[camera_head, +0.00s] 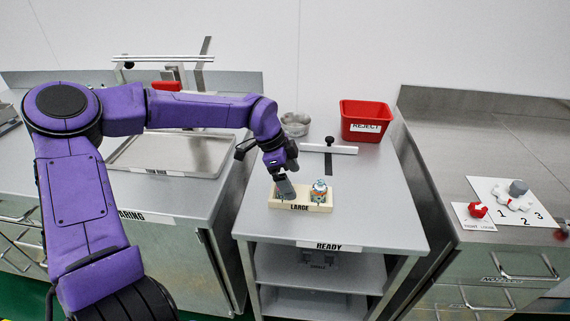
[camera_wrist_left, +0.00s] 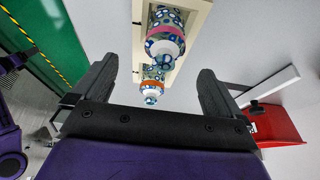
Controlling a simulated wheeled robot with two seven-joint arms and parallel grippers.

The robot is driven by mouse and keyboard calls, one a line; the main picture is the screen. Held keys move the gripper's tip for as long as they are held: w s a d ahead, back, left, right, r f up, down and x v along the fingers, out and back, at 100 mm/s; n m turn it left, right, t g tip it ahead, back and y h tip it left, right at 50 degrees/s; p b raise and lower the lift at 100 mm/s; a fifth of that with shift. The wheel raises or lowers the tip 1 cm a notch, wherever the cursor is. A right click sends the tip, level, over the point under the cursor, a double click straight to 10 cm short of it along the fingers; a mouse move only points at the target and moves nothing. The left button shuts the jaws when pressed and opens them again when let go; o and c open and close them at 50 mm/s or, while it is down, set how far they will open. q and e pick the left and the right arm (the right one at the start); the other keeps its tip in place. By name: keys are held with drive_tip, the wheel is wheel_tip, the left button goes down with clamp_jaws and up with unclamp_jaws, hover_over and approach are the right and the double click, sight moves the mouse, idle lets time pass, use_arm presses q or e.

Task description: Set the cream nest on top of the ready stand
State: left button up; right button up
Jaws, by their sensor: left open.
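The cream nest (camera_head: 326,208) is a shallow block labelled LARGE. It sits on the top of the ready stand (camera_head: 375,225), near its front edge and the READY label. Two patterned round pieces stand in the nest; the right one (camera_head: 319,189) shows in the head view, the other is mostly hidden by my gripper. My left gripper (camera_head: 285,188) is over the nest's left part. In the left wrist view the nest (camera_wrist_left: 198,25) and both pieces lie beyond the fingers of my left gripper (camera_wrist_left: 156,74), which are apart with nothing clasped. My right gripper is not seen.
A red REJECT bin (camera_head: 366,122), a T-shaped bar (camera_head: 328,149) and a lobed metal dish (camera_head: 295,124) stand at the stand's back. A metal tray (camera_head: 170,160) lies on the left bench. The right bench holds a numbered card (camera_head: 500,190). The stand's right front is clear.

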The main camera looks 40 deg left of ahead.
use_arm(q)
drive_tip(key=p+v, duration=0.1)
drive_tip(key=v, duration=0.6)
